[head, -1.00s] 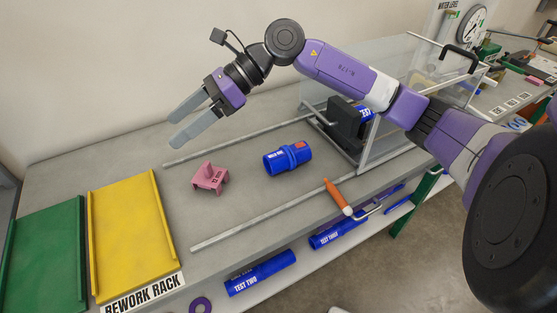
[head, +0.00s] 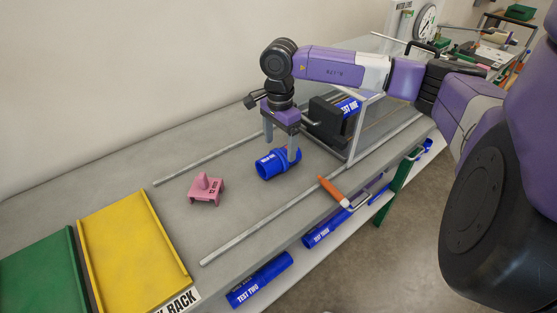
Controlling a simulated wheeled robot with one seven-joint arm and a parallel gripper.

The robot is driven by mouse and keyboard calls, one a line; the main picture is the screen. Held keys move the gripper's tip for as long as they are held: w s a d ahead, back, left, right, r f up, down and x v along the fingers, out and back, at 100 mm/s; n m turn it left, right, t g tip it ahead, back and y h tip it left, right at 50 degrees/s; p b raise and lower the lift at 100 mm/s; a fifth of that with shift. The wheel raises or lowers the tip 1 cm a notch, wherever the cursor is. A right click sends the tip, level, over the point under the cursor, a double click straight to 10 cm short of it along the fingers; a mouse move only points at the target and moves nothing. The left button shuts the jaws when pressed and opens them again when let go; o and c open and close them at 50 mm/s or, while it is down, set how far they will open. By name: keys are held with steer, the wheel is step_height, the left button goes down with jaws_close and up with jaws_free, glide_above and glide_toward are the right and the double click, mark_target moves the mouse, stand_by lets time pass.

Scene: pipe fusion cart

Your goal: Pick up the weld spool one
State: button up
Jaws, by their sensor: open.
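The right end of the spool is partly hidden by the near finger.
A pink block (head: 206,190) stands left of the spool. A yellow tray (head: 135,245) and a green tray (head: 40,275) lie further left. A black clamp (head: 325,120) and clear enclosure stand to the right. An orange-handled tool (head: 331,191) lies at the front edge.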

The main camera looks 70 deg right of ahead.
mark_target(279, 151)
steer(key=shift+w+a+f+p, duration=0.1)
steer(key=shift+f+p, duration=0.7)
steer(key=shift+f, duration=2)
steer(key=c, duration=1.6)
steer(key=shift+r, duration=0.1)
